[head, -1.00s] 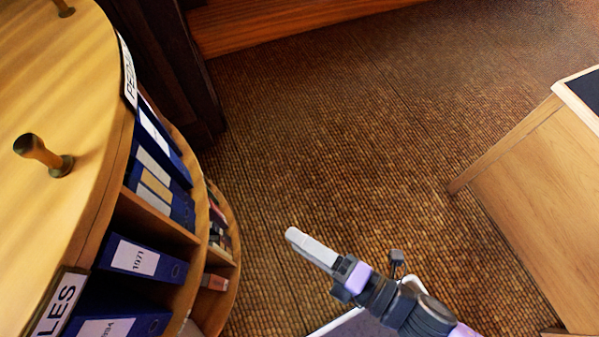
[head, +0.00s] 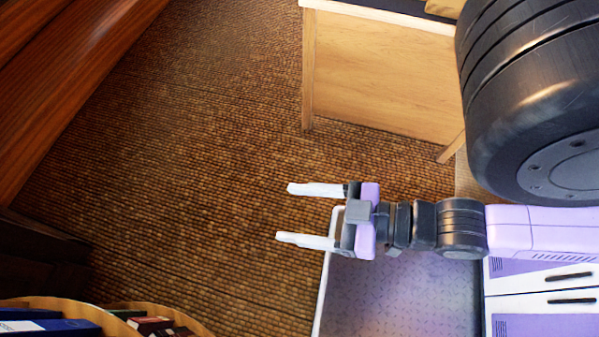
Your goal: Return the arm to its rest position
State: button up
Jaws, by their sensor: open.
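My gripper (head: 282,213) is at the middle of the head view, with its two pale fingers apart and pointing left. Nothing is between the fingers. My arm runs from the gripper to the right, and a large dark joint of it fills the upper right. The gripper shows over the brown carpet (head: 200,150), just left of my own base with its grey deck.
A wooden desk (head: 385,75) stands at the top right of centre, behind the gripper. A round wooden shelf (head: 65,303) with blue binders (head: 50,327) is at the bottom left. Dark red woodwork (head: 70,85) runs along the left. The carpet between is clear.

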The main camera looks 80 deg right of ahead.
notch_tip(320, 180, up, 11)
jog(key=p, duration=1)
jog(key=shift+f+p, duration=0.2)
jog(key=shift+p, duration=0.1)
